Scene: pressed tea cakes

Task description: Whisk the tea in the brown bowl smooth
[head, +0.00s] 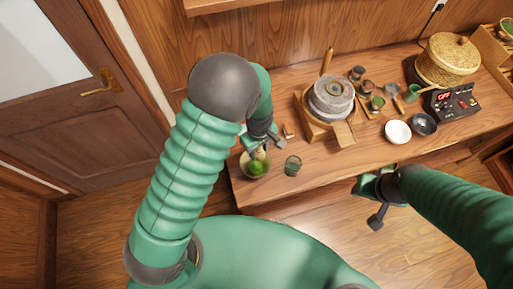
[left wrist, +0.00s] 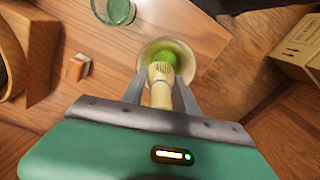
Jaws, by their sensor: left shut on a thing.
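The tea bowl (head: 244,172), tan-brown with bright green tea (head: 257,169) inside, stands at the table's left front corner. In the left wrist view the bowl (left wrist: 187,50) lies just beyond my fingers. My left gripper (head: 262,148) is above the bowl and shut on a pale bamboo whisk (left wrist: 161,77). The whisk's head is over or in the green tea; its depth is hard to tell. My right gripper (head: 367,203) is off the table's front edge, fingers apart and empty.
A green glass (head: 293,166) stands right of the bowl. A stone mill (head: 332,97) on a wooden base stands behind. White (head: 397,132) and black (head: 424,124) bowls are farther right. In the left wrist view a cardboard box (left wrist: 298,52) is at the right.

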